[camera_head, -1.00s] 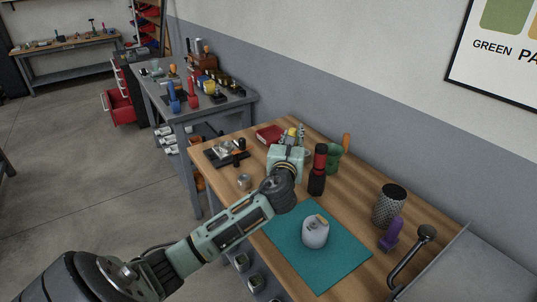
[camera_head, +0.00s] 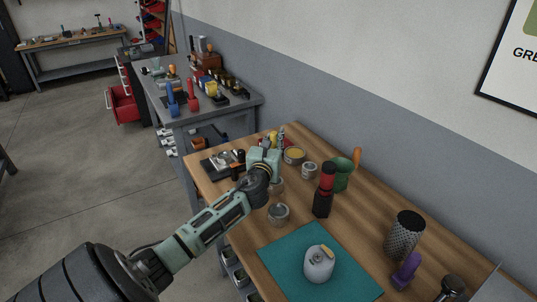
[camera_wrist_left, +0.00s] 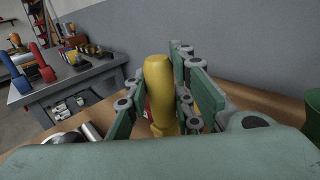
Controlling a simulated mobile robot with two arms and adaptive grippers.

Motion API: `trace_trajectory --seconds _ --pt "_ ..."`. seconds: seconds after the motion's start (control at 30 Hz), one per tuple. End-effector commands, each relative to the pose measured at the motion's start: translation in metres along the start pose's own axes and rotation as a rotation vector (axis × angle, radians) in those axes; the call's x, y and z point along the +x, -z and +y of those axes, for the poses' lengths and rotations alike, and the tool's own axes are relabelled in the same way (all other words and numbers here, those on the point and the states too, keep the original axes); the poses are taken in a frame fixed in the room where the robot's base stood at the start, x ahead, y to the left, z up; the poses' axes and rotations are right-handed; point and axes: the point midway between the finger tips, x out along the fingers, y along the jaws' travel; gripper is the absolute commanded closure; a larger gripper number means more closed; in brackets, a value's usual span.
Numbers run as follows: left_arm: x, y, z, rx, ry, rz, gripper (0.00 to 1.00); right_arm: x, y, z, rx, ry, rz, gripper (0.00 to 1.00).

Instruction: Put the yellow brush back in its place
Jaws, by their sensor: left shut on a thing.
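My left gripper (camera_head: 274,139) is shut on the yellow brush (camera_wrist_left: 158,85), above the far end of the wooden table. In the left wrist view the brush's yellow handle stands upright between the green fingers (camera_wrist_left: 165,95); its lower end is hidden. In the head view only a bit of yellow shows between the fingers. A blue brush (camera_head: 172,100) and a red brush (camera_head: 193,95) stand side by side on the grey workbench (camera_head: 225,111). A purple brush (camera_head: 405,271) is on the wooden table. My right gripper is not in view.
The wooden table (camera_head: 375,203) holds a black tray (camera_head: 222,163), open tins (camera_head: 294,155), a red-black grinder (camera_head: 324,190), a green cup (camera_head: 343,174), a mesh cylinder (camera_head: 404,235) and a teal mat (camera_head: 290,262) with a white jar (camera_head: 318,263). A wall runs behind.

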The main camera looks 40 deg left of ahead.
Motion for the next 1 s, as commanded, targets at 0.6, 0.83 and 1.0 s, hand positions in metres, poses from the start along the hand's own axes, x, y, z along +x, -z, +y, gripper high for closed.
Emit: trace_trajectory --seconds 0.6,0.83,1.0 --pt "0.008 0.053 0.021 -0.001 0.001 -0.002 1.00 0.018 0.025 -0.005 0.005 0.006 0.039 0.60" --pt "0.008 0.054 0.021 0.000 0.002 -0.001 1.00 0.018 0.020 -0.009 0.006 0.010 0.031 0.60" --pt "0.008 0.056 0.020 0.000 0.001 0.000 0.70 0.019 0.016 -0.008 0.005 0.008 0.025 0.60"
